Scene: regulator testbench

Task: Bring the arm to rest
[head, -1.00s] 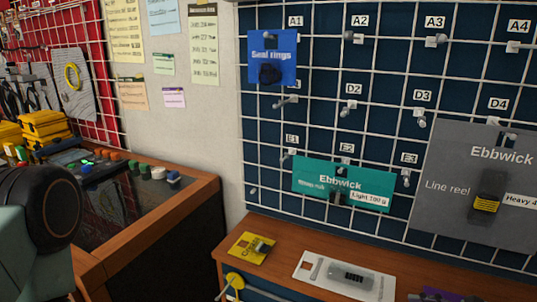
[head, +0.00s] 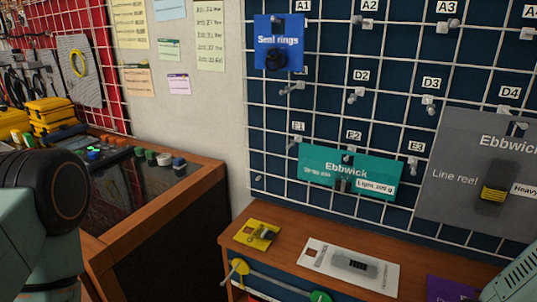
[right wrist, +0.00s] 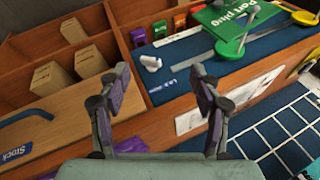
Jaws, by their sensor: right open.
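My right gripper (right wrist: 162,88) shows in the right wrist view with its two fingers spread apart and nothing between them. In the head view, part of an arm of mine fills the lower left corner, and another pale green part of me shows at the lower right edge. My left gripper is not visible in either view.
A wire grid wall holds a blue Seal rings card (head: 279,42), a teal Ebbwick card (head: 340,172) and a grey Line reel card (head: 455,175). A ledge (head: 285,262) below bears several cards.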

